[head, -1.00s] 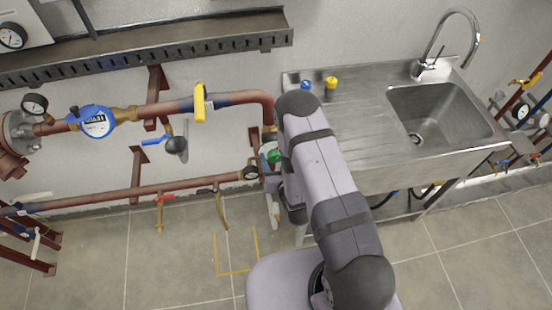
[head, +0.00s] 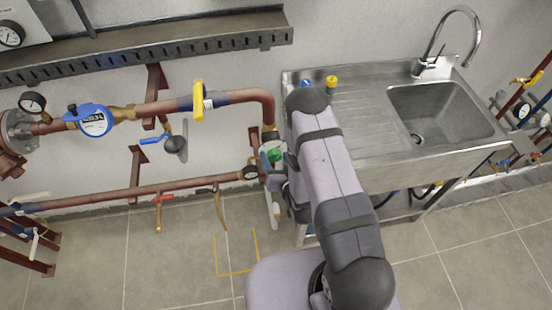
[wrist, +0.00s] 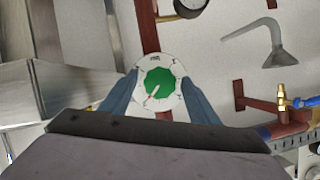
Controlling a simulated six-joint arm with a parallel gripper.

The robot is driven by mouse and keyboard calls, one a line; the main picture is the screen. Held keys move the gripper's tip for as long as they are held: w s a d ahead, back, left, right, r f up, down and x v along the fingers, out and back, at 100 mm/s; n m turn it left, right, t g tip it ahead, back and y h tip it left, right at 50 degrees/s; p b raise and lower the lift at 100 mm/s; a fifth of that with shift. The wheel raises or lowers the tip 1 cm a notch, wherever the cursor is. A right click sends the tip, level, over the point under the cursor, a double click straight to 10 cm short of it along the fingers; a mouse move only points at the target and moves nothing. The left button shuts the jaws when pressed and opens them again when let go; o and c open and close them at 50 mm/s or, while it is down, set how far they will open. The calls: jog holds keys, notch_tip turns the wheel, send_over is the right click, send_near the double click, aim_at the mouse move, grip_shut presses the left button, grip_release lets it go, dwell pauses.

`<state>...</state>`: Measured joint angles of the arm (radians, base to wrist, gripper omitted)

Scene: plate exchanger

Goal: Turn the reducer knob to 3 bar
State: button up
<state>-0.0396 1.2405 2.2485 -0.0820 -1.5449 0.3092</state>
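The reducer's green knob (wrist: 158,82) sits on a round white dial (wrist: 171,63) in the wrist view. A small pale pointer with a reddish part lies on the knob's lower-left side; the scale marks are too small to read. The knob also shows in the head view (head: 274,155), beside my arm. My gripper (wrist: 159,80) is open. Its two blue-grey fingers stand left and right of the dial, with the knob between them; I cannot tell whether they touch the dial. The gripper's dark body hides the lower part of the wrist view.
The steel sink (head: 440,112) stands right of my arm. Open floor lies in front.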

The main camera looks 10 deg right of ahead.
dwell(0.3)
jog(key=shift+b+v, duration=0.4)
jog(key=shift+v, duration=0.45)
jog(key=b+v, duration=0.1)
jog(key=v, duration=0.4)
jog(key=shift+s+d+r+b, duration=0.1)
jog(key=shift+s+b, duration=0.2)
jog(key=shift+b, duration=0.05)
jog(key=shift+w, duration=0.1)
jog(key=s+d+r+n+g, duration=0.1)
jog(key=s+r+g, duration=0.4)
jog(key=s, duration=0.3)
jog(key=s+d+r+n+g+h, duration=0.1)
jog(key=s+d+r+g, duration=0.1)
jog(key=s+r+g, duration=0.4)
jog(key=s+g, duration=0.2)
jog(key=shift+s+r+g+h, duration=0.3)
jog(key=shift+s, duration=0.1)
